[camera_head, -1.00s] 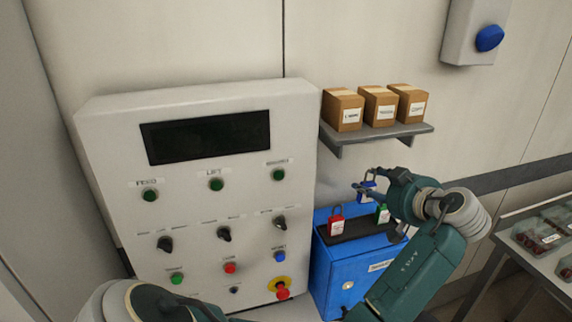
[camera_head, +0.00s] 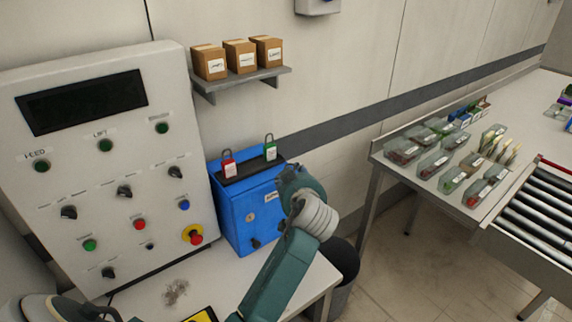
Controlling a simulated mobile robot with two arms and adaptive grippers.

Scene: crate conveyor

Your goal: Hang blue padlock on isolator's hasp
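My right arm reaches up from the bottom, and its gripper end (camera_head: 287,180) is in front of the right side of a blue box. The fingers are hidden behind the wrist, and I cannot see the blue padlock now. I cannot make out an isolator with a hasp. Part of my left arm shows at the bottom left corner; its fingertips are not in view.
A grey control panel (camera_head: 80,165) stands at the left. A wall shelf (camera_head: 245,83) holds small cartons (camera_head: 240,57). At the right are a table (camera_head: 395,178) with several trays and a roller conveyor (camera_head: 535,212). A dark bin (camera_head: 343,262) stands behind my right arm.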

